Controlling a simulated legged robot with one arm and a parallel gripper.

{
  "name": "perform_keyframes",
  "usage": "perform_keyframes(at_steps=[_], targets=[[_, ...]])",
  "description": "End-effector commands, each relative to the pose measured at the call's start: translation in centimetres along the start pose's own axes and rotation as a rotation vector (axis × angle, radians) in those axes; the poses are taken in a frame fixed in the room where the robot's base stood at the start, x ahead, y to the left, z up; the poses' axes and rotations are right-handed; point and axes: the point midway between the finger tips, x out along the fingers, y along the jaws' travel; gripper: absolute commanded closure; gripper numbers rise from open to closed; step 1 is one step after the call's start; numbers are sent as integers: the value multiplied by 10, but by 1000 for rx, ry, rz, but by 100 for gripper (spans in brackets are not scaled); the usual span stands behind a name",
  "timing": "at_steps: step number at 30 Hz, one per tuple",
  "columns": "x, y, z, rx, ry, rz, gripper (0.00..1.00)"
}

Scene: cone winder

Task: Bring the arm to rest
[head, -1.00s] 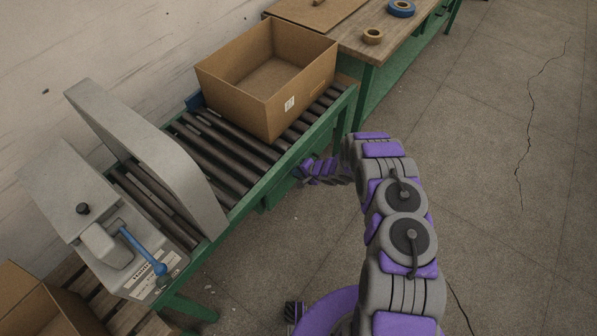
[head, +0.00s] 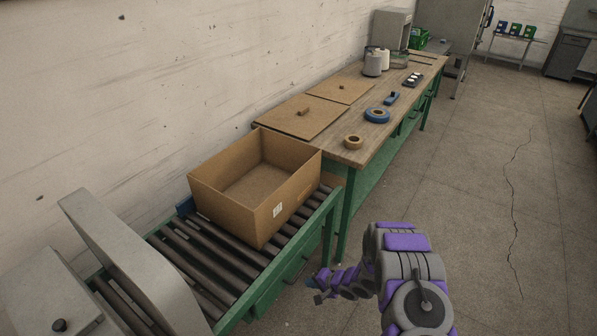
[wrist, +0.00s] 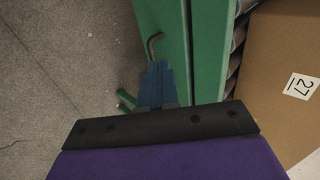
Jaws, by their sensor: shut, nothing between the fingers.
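My gripper (head: 316,291) is at the end of my purple and grey arm, low in the head view, to the right of the green conveyor frame (head: 283,278). In the wrist view my gripper (wrist: 156,68) shows as blue fingers, shut and empty, over the floor and close to the green frame (wrist: 207,50). I cannot tell whether it touches the frame. My arm is folded, with its upper joints in front of the gripper in the head view.
An open cardboard box (head: 265,218) stands on the rollers (head: 190,262); its label shows in the wrist view. A grey machine (head: 125,255) is at lower left. Floor at right is clear.

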Motion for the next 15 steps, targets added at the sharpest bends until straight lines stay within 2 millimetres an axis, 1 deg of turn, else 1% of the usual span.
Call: perform_keyframes(at_steps=[4, 5, 8, 11, 12, 14, 15], targets=[[-4, -3, -6, -16, 17, 14, 100], [-7, -5, -10, -26, 28, 23, 100], [-23, -12, -28, -77, 80, 80, 100], [-50, -24, -52, -147, 150, 162, 100], [-62, -31, -63, -176, 180, 195, 100], [-82, -37, -75, -212, 218, 251, 100], [-96, -42, -83, -236, 242, 285, 100]])
